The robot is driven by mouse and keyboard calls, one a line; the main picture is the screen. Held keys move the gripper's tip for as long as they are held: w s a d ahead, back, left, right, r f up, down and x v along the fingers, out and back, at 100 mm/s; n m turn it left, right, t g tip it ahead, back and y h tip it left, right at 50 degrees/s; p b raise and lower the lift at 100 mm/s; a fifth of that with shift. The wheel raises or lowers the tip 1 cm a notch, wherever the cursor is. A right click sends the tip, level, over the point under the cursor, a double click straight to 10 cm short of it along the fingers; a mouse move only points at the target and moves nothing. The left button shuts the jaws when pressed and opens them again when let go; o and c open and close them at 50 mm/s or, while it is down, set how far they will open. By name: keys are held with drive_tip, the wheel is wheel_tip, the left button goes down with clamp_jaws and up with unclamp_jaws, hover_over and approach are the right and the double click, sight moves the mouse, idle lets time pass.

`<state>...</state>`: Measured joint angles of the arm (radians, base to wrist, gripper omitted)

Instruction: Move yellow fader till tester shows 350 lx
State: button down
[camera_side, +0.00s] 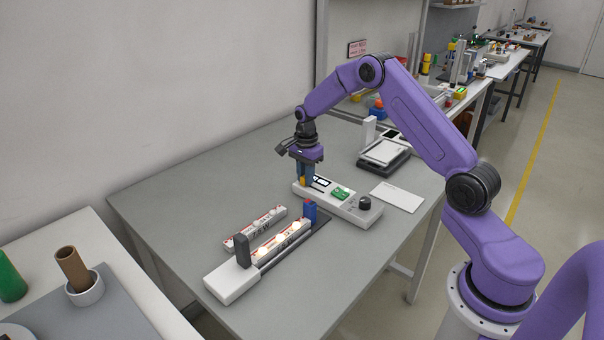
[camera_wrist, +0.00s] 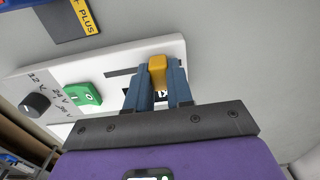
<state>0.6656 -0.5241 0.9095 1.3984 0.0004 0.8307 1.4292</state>
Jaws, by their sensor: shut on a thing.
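The yellow fader (camera_wrist: 158,72) sits in a slot of the white control panel (camera_wrist: 60,65); it also shows in the side view (camera_side: 303,181). My gripper (camera_side: 304,183) is down at the panel's far end. Its blue fingers stand on both sides of the yellow fader in the wrist view (camera_wrist: 158,85), shut on it. The panel also carries a green rocker switch (camera_wrist: 83,94) and a black knob (camera_wrist: 35,104) with voltage marks. I cannot tell which device is the tester, and no lx reading is legible.
A white fixture (camera_side: 232,283) with a dark clamp post (camera_side: 242,250) holds a light strip (camera_side: 280,241); another strip (camera_side: 255,228) lies behind it. A white card (camera_side: 397,196) and a flat black-and-white device (camera_side: 385,153) are to the right. The table's left part is clear.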

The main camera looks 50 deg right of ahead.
drive_tip(key=shift+s+f, duration=0.1)
drive_tip(key=shift+s, duration=1.25)
drive_tip(key=c, duration=1)
unclamp_jaws()
wheel_tip(320, 180, up, 18)
drive_tip(key=shift+f, duration=0.2)
